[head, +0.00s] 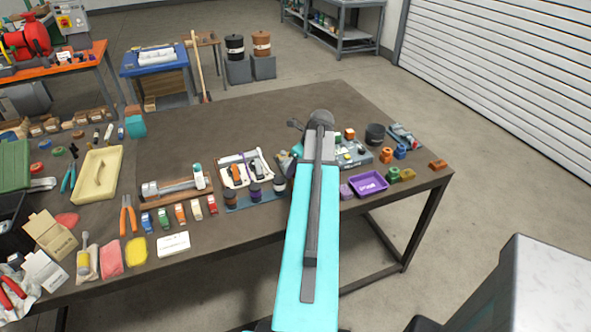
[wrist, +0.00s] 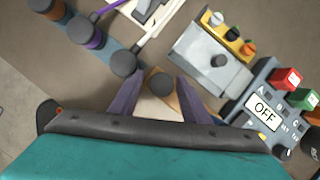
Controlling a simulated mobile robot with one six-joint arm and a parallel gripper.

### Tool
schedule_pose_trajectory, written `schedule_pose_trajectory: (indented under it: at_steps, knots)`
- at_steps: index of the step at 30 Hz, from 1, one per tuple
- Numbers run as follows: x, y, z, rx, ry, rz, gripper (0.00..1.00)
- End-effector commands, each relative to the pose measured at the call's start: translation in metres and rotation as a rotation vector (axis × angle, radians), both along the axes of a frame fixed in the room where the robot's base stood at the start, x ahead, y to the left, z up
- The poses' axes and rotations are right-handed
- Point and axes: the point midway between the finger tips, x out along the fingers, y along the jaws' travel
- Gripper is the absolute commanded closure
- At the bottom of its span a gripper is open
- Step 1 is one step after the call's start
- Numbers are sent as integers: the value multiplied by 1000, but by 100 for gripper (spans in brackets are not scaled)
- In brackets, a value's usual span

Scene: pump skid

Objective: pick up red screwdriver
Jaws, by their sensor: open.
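I cannot pick out a red screwdriver for certain in either view. In the head view, a red-handled tool (head: 12,287) lies on a pale cloth at the bottom left, cut by the frame edge; I cannot tell its kind. My gripper (wrist: 158,92) shows in the wrist view with its two dark fingers apart. A dark round knob (wrist: 161,84) on a pale and wooden piece shows between the fingers; I cannot tell whether they touch it. In the head view my arm reaches over the right part of the table and hides what lies under it.
The brown table (head: 240,115) has bare room at its back middle. A control box marked OFF (wrist: 264,110) and a grey block with coloured knobs (wrist: 205,58) stand right of my gripper. Dark-capped jars (wrist: 82,30) stand to the left. A purple tray (head: 369,184) sits near the right edge.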

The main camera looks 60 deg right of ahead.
Motion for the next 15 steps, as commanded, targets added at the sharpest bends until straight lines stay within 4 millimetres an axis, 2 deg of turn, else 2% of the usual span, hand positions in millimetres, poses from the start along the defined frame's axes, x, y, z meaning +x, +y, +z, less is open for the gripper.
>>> schedule_pose_trajectory:
  at_steps: [6,15]
  knots:
    - [4,0,-8,0,0,1,57]
    - [4,0,-8,0,0,1,57]
